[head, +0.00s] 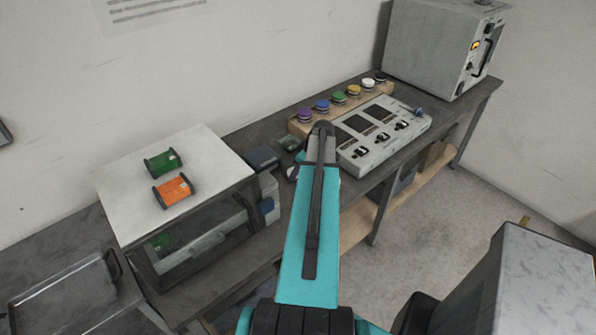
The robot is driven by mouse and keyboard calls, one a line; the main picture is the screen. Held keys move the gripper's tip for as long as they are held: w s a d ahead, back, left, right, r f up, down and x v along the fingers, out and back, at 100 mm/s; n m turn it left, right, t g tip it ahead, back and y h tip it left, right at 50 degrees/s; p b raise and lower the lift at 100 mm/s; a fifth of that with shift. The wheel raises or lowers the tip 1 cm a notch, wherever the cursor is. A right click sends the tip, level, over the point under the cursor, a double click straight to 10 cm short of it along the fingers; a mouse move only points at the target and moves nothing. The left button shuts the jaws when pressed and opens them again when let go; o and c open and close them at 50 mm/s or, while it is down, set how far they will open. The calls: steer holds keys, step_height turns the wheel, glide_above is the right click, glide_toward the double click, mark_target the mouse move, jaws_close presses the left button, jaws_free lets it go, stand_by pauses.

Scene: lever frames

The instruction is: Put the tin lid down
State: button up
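My teal arm rises through the middle of the head view and covers part of the bench. I cannot make out my gripper or its fingers, which seem hidden behind the arm. I cannot pick out a tin lid for certain. A small whitish round thing (291,173) shows partly at the arm's left edge, too covered to identify. Several round pieces with coloured tops, from a purple one (305,116) to a black one, stand in a row on a wooden block (297,128).
A grey panel with switches (405,127) lies on the bench right of my arm. A grey cabinet (430,45) stands at the far end. A white-topped case (205,160) at left carries a green spool (163,164) and an orange spool (174,190). A tray (65,290) lies lower left.

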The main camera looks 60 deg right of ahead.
steer(key=o, duration=1)
steer(key=shift+s+r, duration=0.1)
steer(key=shift+r, duration=0.15)
steer(key=b+v, duration=0.3)
steer(key=v, duration=0.8)
steer(key=shift+r, duration=0.4)
steer(key=shift+s, duration=0.15)
